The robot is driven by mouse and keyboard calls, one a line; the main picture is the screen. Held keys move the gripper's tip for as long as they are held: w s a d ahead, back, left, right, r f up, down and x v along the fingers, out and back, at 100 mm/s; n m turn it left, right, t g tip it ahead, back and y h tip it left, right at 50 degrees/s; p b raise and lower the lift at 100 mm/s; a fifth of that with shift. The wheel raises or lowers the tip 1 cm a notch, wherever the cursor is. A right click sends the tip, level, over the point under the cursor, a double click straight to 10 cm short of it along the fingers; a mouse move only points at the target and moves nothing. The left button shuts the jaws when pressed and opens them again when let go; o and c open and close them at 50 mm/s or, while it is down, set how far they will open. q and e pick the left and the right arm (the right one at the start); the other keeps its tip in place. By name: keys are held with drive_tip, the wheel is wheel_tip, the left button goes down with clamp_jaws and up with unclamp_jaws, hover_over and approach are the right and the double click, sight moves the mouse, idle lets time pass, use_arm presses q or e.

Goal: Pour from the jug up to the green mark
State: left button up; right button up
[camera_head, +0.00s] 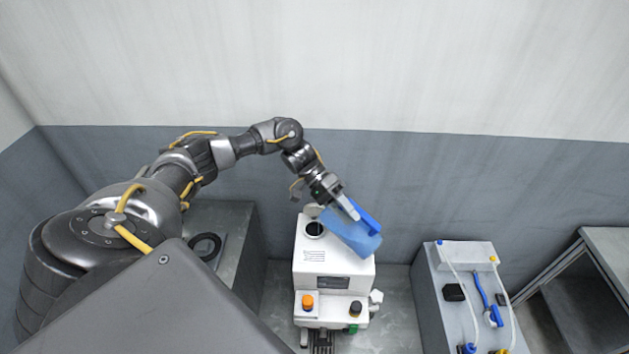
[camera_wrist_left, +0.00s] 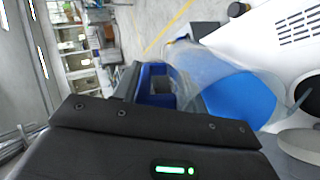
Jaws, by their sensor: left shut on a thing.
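My left gripper (camera_head: 347,208) is shut on the blue handle (camera_head: 366,217) of a clear jug (camera_head: 350,234) with blue liquid in it. The jug is tilted over the top of a white machine (camera_head: 303,262), beside its round dark opening (camera_head: 314,229). In the left wrist view the handle (camera_wrist_left: 157,84) is at the jaws, and blue liquid (camera_wrist_left: 241,100) lies toward the jug's end near the opening. I cannot tell whether liquid is flowing out. No green level mark can be made out. My right gripper is not in view.
The machine's front has an orange knob (camera_head: 307,301), a black knob (camera_head: 355,308) and a small green part (camera_head: 353,329). A grey bench (camera_head: 436,302) with tubes stands to the right. A black ring (camera_head: 205,247) lies on the left bench. The wall is close behind.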

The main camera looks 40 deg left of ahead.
use_arm(q)
drive_tip(key=shift+a+f+b, duration=0.15)
drive_tip(key=shift+b, duration=0.2)
drive_tip(key=shift+a+f+h+b, duration=0.25)
drive_tip(key=shift+a+h+b, duration=0.1)
drive_tip(key=shift+h+b, duration=0.35)
idle(3.7)
drive_tip(key=shift+s+a+f+h+b, duration=0.1)
drive_tip(key=shift+a+f+h+b, duration=0.25)
drive_tip(key=shift+b, duration=0.65)
drive_tip(key=shift+a, duration=0.15)
drive_tip(key=shift+r, duration=0.1)
idle(0.9)
drive_tip(key=shift+d+r+y+p, duration=0.4)
drive_tip(key=shift+d+y+p, duration=0.1)
drive_tip(key=shift+p, duration=1)
